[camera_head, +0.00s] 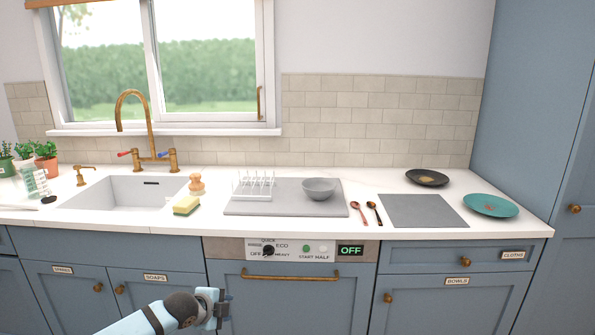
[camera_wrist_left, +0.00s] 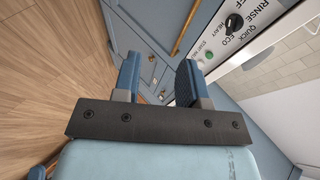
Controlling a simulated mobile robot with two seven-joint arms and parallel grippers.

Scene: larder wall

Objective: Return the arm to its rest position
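My left arm comes in from the bottom left in the head view, pale blue with a dark joint. Its gripper (camera_head: 222,308) is in front of the lower cabinets, below the counter, near the left edge of the dishwasher door (camera_head: 300,302). In the left wrist view, the two blue fingers of the left gripper (camera_wrist_left: 158,75) stand apart with nothing between them. Cabinet fronts show through the gap. My right arm and gripper are in neither view.
The white counter (camera_head: 360,225) runs above the gripper. The dishwasher panel (camera_head: 285,250) shows OFF, and a brass handle (camera_head: 290,277) juts from its door. A grey bowl (camera_head: 319,188), dish rack (camera_head: 254,187) and sink (camera_head: 125,190) are on the counter. Wooden floor (camera_wrist_left: 45,75) is clear.

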